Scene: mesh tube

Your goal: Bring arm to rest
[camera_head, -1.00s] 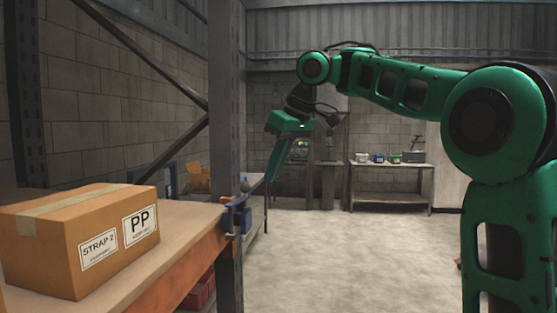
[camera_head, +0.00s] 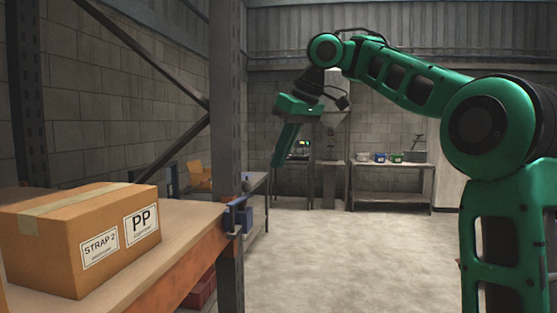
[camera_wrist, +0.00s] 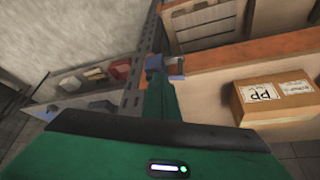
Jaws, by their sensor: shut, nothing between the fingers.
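My green arm stands at the right of the head view, bent over at the top. My gripper (camera_head: 287,146) hangs from its end, pointing down and slightly left, in open air right of the grey rack post. Its fingers look closed together, with nothing held. In the wrist view, my gripper (camera_wrist: 160,98) also shows as a green finger shape reaching up from the bottom, over the shelf area. It appears apart from the rack and the box.
A cardboard box (camera_head: 85,235) labelled PP and STRAP 2 sits on the wooden shelf (camera_head: 165,262) at left. A grey rack post (camera_head: 228,110) rises beside it, with a blue clamp-like part (camera_head: 237,203). A bench (camera_head: 392,168) stands far back. The concrete floor is open.

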